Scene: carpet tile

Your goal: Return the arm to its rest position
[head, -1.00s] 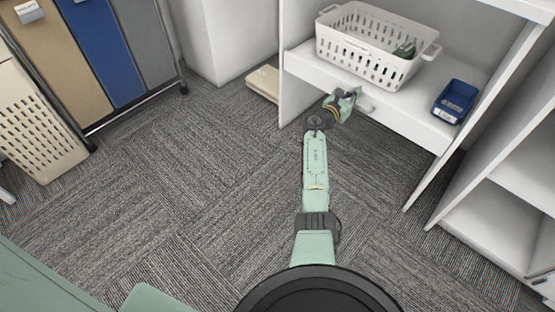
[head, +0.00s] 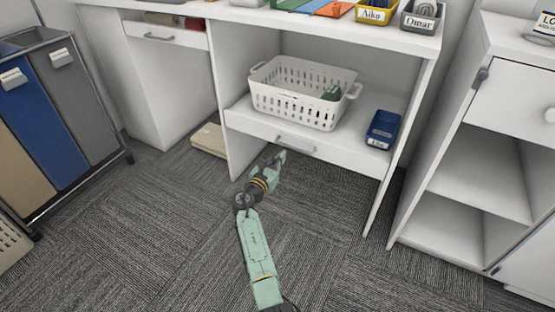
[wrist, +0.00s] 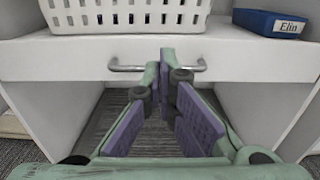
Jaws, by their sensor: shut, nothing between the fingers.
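My arm (head: 252,245) reaches out from the bottom of the head view over the carpet toward a white desk. My gripper (head: 278,158) is at its end, in front of the shelf under the desk and close to a drawer handle (head: 296,145). In the wrist view my gripper (wrist: 164,78) is shut and empty, its purple pads angled toward each other. The handle (wrist: 156,67) shows behind the fingertips; I cannot tell whether they touch it.
A white basket (head: 303,95) holding a green item and a blue bin (head: 382,129) sit on the shelf. Laundry sorters (head: 62,115) stand at the left, a white cabinet (head: 480,180) at the right. A beige folded item (head: 209,140) lies on the floor. The carpet in front is clear.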

